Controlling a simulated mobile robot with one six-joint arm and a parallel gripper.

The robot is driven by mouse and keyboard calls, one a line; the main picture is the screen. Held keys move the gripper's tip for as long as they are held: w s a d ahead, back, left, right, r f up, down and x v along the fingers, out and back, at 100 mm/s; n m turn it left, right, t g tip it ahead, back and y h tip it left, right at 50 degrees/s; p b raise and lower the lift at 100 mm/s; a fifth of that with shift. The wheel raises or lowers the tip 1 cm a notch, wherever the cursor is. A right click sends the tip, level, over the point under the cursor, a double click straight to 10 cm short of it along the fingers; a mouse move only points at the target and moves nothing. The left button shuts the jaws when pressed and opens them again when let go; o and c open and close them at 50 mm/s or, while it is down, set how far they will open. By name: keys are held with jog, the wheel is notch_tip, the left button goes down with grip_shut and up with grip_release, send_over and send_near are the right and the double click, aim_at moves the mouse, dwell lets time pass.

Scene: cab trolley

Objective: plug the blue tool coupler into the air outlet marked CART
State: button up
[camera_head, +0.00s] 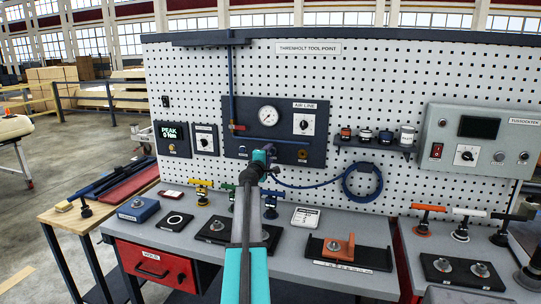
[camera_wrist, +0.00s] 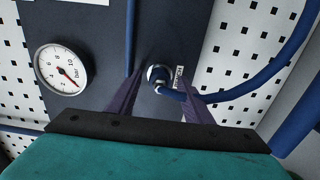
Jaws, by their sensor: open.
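In the wrist view the blue tool coupler (camera_wrist: 158,76) sits against the dark air panel, with a metallic ring and a blue hose (camera_wrist: 235,94) leading off right. A small white label, too small to read, is right beside it. My gripper (camera_wrist: 156,88) is open, with one finger on each side of the coupler; contact cannot be told. In the head view my gripper (camera_head: 269,152) is in front of the air-line panel (camera_head: 285,117) and hides the coupler. A brass outlet (camera_head: 302,154) shows to its right; its marking is not readable.
A pressure gauge (camera_head: 268,116) and a knob (camera_head: 304,124) are on the panel. The blue hose coil (camera_head: 362,182) hangs on the pegboard at right. A shelf (camera_head: 372,146) holds small containers. The bench (camera_head: 215,254) below carries several fittings and tools.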

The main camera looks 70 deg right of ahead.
jog(key=shift+c, duration=0.3)
grip_shut()
jog(key=shift+a, duration=0.15)
jog(key=shift+a, duration=0.55)
jog(key=shift+s+a+b, duration=0.15)
jog(key=shift+a+b, duration=0.65)
jog(key=shift+a, duration=1.55)
